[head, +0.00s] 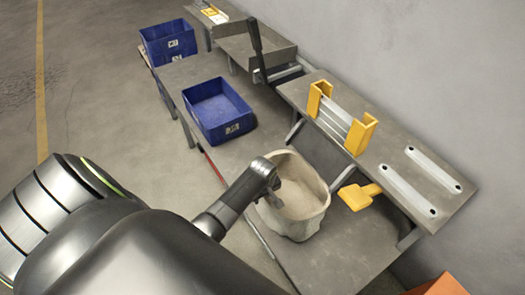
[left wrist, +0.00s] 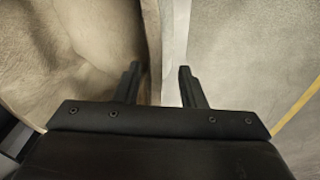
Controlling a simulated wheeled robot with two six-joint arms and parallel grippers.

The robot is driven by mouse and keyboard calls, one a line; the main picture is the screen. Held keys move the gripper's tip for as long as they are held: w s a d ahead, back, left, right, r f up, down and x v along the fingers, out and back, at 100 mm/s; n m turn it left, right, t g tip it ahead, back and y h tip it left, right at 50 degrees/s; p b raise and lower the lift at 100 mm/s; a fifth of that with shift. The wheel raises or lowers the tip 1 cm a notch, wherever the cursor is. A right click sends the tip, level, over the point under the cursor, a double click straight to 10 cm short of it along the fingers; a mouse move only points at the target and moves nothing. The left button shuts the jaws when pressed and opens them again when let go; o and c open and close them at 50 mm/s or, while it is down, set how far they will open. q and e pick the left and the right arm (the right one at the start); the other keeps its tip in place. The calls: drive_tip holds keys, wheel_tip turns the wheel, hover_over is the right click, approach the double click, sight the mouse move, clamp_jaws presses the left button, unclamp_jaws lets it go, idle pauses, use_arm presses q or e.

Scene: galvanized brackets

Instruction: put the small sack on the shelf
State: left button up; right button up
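The small sack (head: 312,212) is beige, open at the top and upright on the grey bench. My left gripper (head: 275,180) is at its left rim. In the left wrist view, the two black fingers of my left gripper (left wrist: 160,82) stand apart on either side of the sack's wall (left wrist: 174,50), one finger inside the sack. A gap shows between the inner finger and the wall. The grey shelf (head: 395,135) is raised behind the bench along the wall. My right gripper is not in view.
The shelf holds a yellow-ended bracket piece (head: 362,136) and two pale metal strips (head: 408,185). A yellow scoop-like object (head: 357,196) lies beside the sack. Blue bins (head: 217,112) stand farther left, near a black lever (head: 256,50). An orange object (head: 440,286) shows at the bottom right.

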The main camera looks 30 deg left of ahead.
use_arm(q)
wheel_tip(320, 180, up, 11)
drive_tip(key=s+p, duration=0.1)
drive_tip(key=shift+s+d+r+p, duration=0.15)
drive_tip(key=shift+d+p, duration=0.2)
drive_tip(key=shift+d, duration=0.1)
drive_tip(key=s+a+r+m+t, duration=0.1)
drive_tip(key=s+r+m, duration=0.25)
drive_tip(key=s, duration=0.35)
drive_tip(key=s+a+r+m+t+y, duration=0.15)
drive_tip(key=s+m, duration=0.25)
drive_tip(key=s, duration=0.4)
drive_tip(key=s+r+m+h, duration=0.1)
drive_tip(key=s+r+m, duration=0.25)
drive_tip(key=s, duration=0.35)
wheel_tip(320, 180, down, 26)
drive_tip(key=a+g, duration=0.2)
drive_tip(key=s+d+f, duration=0.1)
drive_tip(key=s+f, duration=1.4)
drive_tip(key=shift+d+f+m+g, duration=0.3)
drive_tip(key=shift+d+m+g, duration=0.05)
drive_tip(key=shift+m, duration=0.05)
